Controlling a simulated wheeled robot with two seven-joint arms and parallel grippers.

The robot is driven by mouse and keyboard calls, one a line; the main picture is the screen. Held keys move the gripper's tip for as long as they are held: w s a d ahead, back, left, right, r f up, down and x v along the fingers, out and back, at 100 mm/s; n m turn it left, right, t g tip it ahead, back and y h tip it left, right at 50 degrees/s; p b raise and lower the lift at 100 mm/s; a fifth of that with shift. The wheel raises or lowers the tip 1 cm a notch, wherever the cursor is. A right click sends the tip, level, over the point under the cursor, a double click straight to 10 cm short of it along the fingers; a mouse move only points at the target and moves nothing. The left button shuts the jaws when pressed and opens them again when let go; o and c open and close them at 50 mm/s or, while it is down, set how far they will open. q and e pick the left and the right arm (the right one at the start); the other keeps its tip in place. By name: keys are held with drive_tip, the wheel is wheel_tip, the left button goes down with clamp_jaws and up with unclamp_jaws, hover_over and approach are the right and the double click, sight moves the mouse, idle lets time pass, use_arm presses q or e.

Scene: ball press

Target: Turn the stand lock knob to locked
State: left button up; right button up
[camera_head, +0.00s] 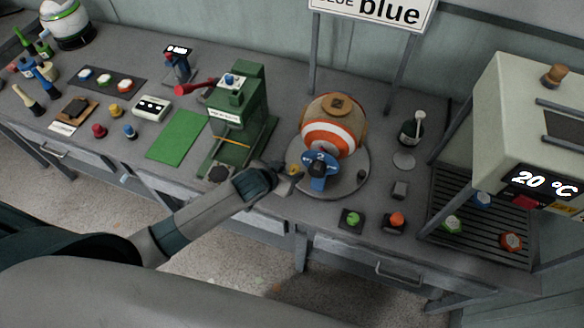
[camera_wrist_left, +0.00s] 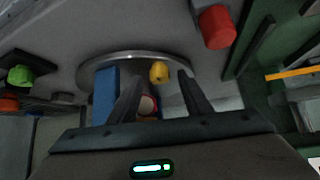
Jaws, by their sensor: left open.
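A ball with orange and white bands (camera_head: 330,137) sits on a round grey stand (camera_head: 352,180) on the bench. A blue part (camera_head: 318,172) is at the stand's front; it also shows in the left wrist view (camera_wrist_left: 105,95). A small yellow knob (camera_head: 295,170) is at the stand's left front; it also shows in the left wrist view (camera_wrist_left: 158,72). I cannot tell its lock position. My left gripper (camera_head: 286,177) is beside the stand, low and close to the knob. In the wrist view its fingers (camera_wrist_left: 163,88) are apart, with the knob just beyond and between their tips.
A green press (camera_head: 238,110) stands left of the stand. A grey oven-like box (camera_head: 520,130) reading 20 °C is at right. A red cylinder (camera_wrist_left: 216,27) is near the press.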

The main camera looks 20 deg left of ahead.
sight(295, 170)
use_arm(q)
drive_tip(key=shift+x, duration=0.75)
drive_tip(key=shift+w+f, duration=0.2)
drive_tip(key=shift+w, duration=0.05)
use_arm(e)
drive_tip(key=shift+a+r, duration=0.25)
drive_tip(key=shift+a, duration=0.1)
use_arm(q)
drive_tip(key=c, duration=1.1)
use_arm(e)
drive_tip(key=shift+d, duration=0.15)
